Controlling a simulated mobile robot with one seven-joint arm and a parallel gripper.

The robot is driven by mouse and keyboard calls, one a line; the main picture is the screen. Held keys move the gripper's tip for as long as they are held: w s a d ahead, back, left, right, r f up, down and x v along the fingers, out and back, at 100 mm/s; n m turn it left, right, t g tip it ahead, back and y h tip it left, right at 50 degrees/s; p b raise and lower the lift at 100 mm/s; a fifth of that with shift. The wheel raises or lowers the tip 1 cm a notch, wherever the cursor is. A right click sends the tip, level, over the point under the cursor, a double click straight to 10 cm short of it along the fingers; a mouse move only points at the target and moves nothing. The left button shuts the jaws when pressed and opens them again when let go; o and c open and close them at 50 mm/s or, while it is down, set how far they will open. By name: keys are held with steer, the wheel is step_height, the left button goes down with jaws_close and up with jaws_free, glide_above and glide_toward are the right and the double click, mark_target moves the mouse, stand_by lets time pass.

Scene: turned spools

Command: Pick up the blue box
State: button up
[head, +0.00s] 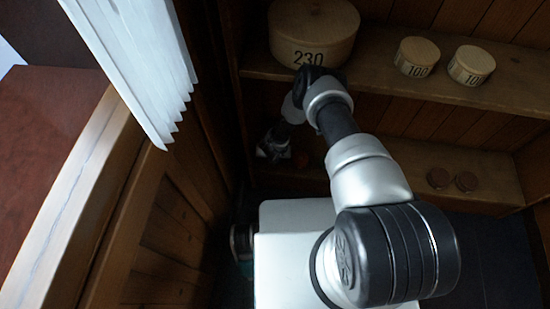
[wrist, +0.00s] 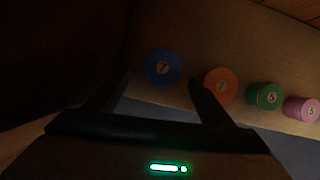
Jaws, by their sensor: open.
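The blue box (wrist: 163,66) is a round, dark blue piece with a pale label marked 7. It stands on a wooden shelf in the wrist view, ahead of my gripper (wrist: 160,80). The two fingers are spread, with the blue box lying between and just beyond their tips in the picture. Nothing is held, and I cannot tell whether a finger touches the box. In the head view my gripper (head: 274,147) reaches into the dark left end of the lower shelf, and the blue box cannot be made out there.
An orange round box (wrist: 220,84) sits close right of the blue one, near the right finger. A green box (wrist: 264,95) and a pink box (wrist: 301,109) follow. A big round box marked 230 (head: 314,32) stands on the upper shelf (head: 385,75) above my arm.

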steer(key=b+x, duration=0.1)
steer(key=x, duration=0.1)
steer(key=w+b+x, duration=0.1)
steer(key=b+x, duration=0.1)
steer(key=x, duration=0.1)
steer(key=shift+d, duration=0.15)
steer(key=c, duration=1.1)
